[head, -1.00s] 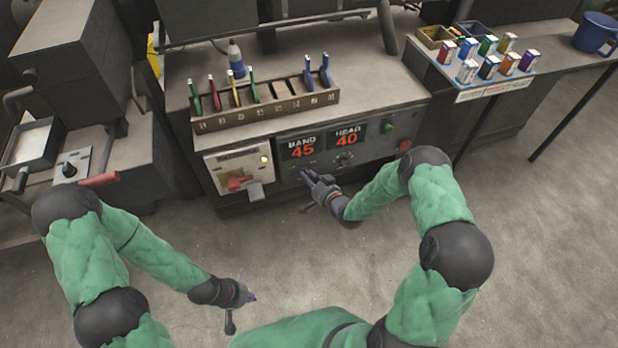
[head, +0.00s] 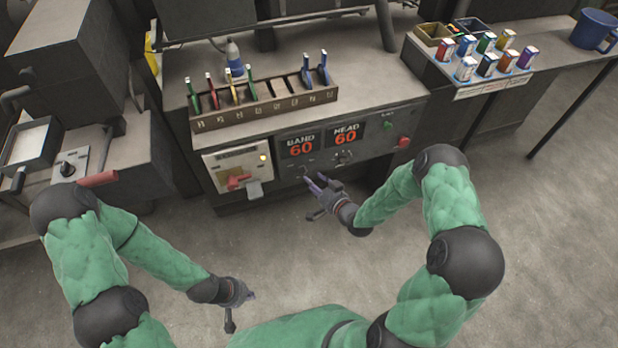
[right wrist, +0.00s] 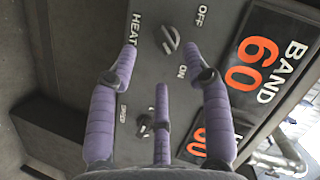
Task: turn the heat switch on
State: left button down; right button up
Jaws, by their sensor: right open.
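The heat switch is a small round knob (right wrist: 170,39) on the dark panel, labelled HEAT, with OFF and ON marks beside it. Its grip bar slants toward the ON mark in the right wrist view. In the head view it is tiny (head: 304,171). My right gripper (head: 322,192) is open, in front of and apart from the panel; in the right wrist view its spread purple fingers (right wrist: 163,62) frame the switch, with nothing between them. My left gripper (head: 243,298) hangs low over the floor, away from the panel; its fingers are too small to judge.
The BAND display (head: 301,146) and HEAD display (head: 346,135) both read 60. A speed knob (right wrist: 145,126) sits near the switch. A red button (head: 403,142) is at the panel's right, and a control box with a red lever (head: 237,182) at its left. Floor in front is clear.

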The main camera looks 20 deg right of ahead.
jog(key=v, duration=0.7)
jog(key=shift+s, duration=0.15)
jog(key=s+a+f+n+g+p, duration=0.1)
jog(key=s+a+f+g+p, duration=0.1)
jog(key=s+a+g, duration=0.4)
jog(key=s+a+f+n+g+p, duration=0.2)
jog(key=s+a+g+p, duration=0.3)
jog(key=s, duration=0.9)
jog(key=a+f+g, duration=0.1)
jog(key=g, duration=0.1)
jog(key=shift+s+n+g+h, duration=0.2)
jog(key=shift+n+g+h, duration=0.1)
jog(key=shift+h, duration=0.1)
